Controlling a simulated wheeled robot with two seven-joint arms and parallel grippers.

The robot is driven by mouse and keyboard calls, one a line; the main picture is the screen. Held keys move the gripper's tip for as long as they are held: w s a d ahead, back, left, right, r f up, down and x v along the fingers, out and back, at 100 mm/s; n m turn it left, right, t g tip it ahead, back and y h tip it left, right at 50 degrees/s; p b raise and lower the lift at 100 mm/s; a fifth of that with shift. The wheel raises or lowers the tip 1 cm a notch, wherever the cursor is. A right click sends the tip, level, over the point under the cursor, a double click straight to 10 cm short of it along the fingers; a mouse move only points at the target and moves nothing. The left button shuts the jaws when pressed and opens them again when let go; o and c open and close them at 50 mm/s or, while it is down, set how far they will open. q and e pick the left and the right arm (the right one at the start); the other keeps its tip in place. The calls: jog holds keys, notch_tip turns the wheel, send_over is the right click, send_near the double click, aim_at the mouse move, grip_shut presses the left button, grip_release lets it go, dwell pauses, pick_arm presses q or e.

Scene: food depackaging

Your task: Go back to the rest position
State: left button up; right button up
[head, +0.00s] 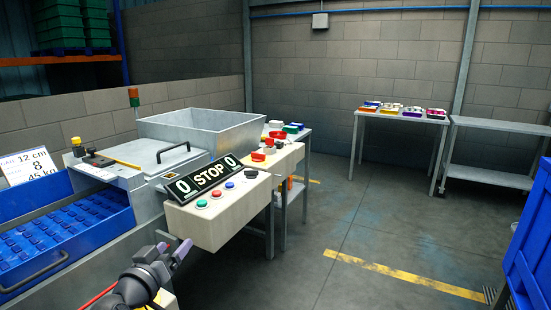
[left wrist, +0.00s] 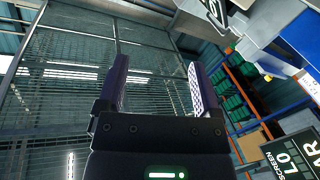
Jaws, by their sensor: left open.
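My left gripper (head: 177,250) shows at the lower middle of the head view, in front of and below the button box. In the left wrist view its two purple-lined fingers (left wrist: 157,90) are spread apart with nothing between them. My right gripper is in neither view. The control box (head: 205,225) carries a black STOP sign (head: 207,177) and several coloured buttons. The gripper looks close to the box's lower left side, but I cannot tell whether it touches.
A metal hopper (head: 215,128) and a machine with a blue conveyor (head: 60,240) stand at left. A far table (head: 400,118) holds several coloured packages, with an empty metal table (head: 490,180) beside it. A blue bin (head: 530,240) is at the right edge. The middle floor is clear.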

pick_arm(q)
jog(key=a+m+y, duration=0.5)
jog(key=s+d+f+g, duration=0.1)
jog(key=s+f+g, duration=0.2)
jog(key=s+f, duration=0.55)
jog(key=s+f+n+g, duration=0.1)
jog(key=s+f+g, duration=0.25)
jog(key=f, duration=0.95)
jog(key=s+d+f+g, duration=0.1)
jog(key=s+f+g, duration=0.1)
jog(key=s+f, duration=0.7)
jog(key=s+d+f+g, duration=0.1)
jog(key=s+f+g, duration=0.2)
jog(key=s, duration=0.9)
jog(key=s+d+f+g, duration=0.1)
jog(key=s+f+g, duration=0.2)
jog(key=s, duration=0.9)
jog(key=s+d+f+g, duration=0.1)
jog(key=s+f+g, duration=0.2)
jog(key=s+f, duration=0.5)
jog(key=s, duration=0.4)
jog(key=shift+s+h, duration=0.2)
jog(key=shift+h, duration=0.1)
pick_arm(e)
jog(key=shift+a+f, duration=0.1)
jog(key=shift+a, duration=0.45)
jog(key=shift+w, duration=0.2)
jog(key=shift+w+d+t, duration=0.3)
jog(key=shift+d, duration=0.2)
